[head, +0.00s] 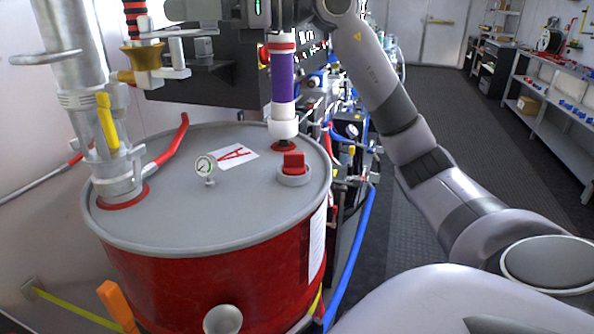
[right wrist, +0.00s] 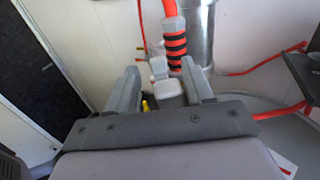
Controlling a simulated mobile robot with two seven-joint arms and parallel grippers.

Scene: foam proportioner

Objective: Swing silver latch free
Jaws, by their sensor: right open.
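The silver latch (head: 178,52) shows at the top left of the head view, on the brass and silver coupling (head: 141,56) beside the upright metal pipe. In the right wrist view a pale grey latch block (right wrist: 169,91) lies between the fingers. My right gripper (head: 186,11) is at the top edge of the head view, just above the latch and partly cut off. In the right wrist view its two grey fingers (right wrist: 161,85) stand apart on either side of the block; whether they touch it I cannot tell. My left gripper is out of view.
A red drum (head: 200,275) with a grey lid stands below, carrying a gauge (head: 205,167), a red cap (head: 293,163) and a purple-banded tube (head: 283,78). A red-and-black hose (right wrist: 175,45) rises behind the latch. The dark floor (head: 440,90) at right is open.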

